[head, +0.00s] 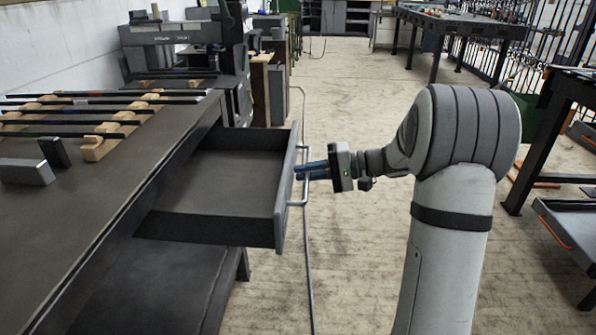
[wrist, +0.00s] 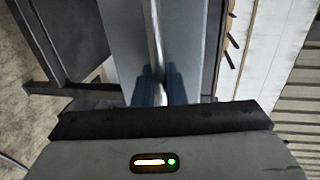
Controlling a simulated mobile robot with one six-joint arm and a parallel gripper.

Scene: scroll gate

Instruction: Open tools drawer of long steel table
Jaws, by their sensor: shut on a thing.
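The long steel table (head: 150,165) runs along the left in the head view. Its tools drawer (head: 205,190) is pulled well out to the right, and its inside looks empty. A pale bar handle (head: 304,185) is on the drawer's front panel (head: 284,200). My gripper (head: 303,171) is at this handle from the right, its blue fingers shut on the bar. In the wrist view the handle (wrist: 154,35) runs up from between the blue fingers of my gripper (wrist: 159,85).
Dark rods on wooden blocks (head: 98,147) and a metal block (head: 27,172) lie on the tabletop. The floor (head: 345,95) between is mostly clear.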

